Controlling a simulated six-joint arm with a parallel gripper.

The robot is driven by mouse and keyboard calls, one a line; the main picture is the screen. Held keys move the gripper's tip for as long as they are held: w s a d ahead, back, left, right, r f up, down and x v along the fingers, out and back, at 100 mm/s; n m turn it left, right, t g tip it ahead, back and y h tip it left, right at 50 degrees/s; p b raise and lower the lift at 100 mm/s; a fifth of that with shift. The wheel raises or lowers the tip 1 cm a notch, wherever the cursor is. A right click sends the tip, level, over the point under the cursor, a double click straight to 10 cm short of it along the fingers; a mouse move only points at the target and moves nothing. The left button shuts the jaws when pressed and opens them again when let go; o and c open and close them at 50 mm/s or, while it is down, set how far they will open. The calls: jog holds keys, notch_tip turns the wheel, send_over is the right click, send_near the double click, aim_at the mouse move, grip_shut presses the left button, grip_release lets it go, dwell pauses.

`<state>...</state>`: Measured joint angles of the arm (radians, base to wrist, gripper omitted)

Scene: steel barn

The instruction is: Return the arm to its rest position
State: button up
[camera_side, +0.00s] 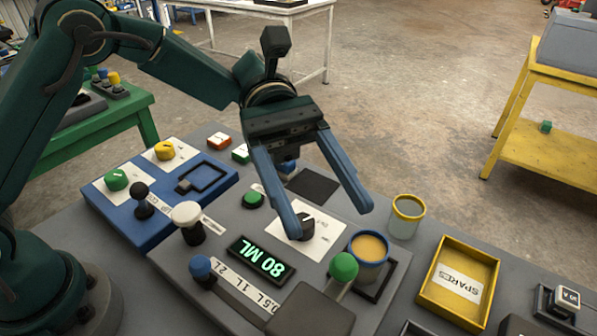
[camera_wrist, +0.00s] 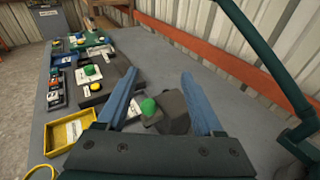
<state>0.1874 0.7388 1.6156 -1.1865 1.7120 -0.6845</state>
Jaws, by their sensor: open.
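My gripper (camera_side: 332,222) is open with nothing between its two blue fingers. In the side view it hangs above the grey control panel (camera_side: 222,262), and its left fingertip overlaps a black dial (camera_side: 306,226) on a white plate. I cannot tell the exact gap between fingertip and dial. In the wrist view the open fingers (camera_wrist: 158,73) spread over the grey bench (camera_wrist: 150,50), with a green knob (camera_wrist: 148,106) and a dark block (camera_wrist: 173,112) seen between them. My arm reaches out from the left, bent at the elbow.
A blue-rimmed cup (camera_side: 368,248) with tan contents stands by a green-knobbed lever (camera_side: 343,267). A yellow-rimmed cup (camera_side: 407,215) and yellow SPARES tray (camera_side: 486,268) are to the right. A blue panel (camera_side: 127,221) with knobs and a black lever (camera_side: 142,197) lies left. The display reads 80 ML.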

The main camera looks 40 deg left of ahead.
jog(key=s+a+r+m+t+y, duration=0.2)
jog(key=s+a+m+t+y, duration=0.4)
jog(key=a, duration=0.3)
jog(key=a+f+m+t+y, duration=0.2)
jog(key=a+f+t+y, duration=0.1)
jog(key=a, duration=0.3)
jog(key=s+a+f+m+t+y, duration=0.1)
jog(key=a+f+m+t+y, duration=0.2)
jog(key=a, duration=0.4)
jog(key=shift+t+y, duration=0.9)
jog(key=shift+t, duration=0.2)
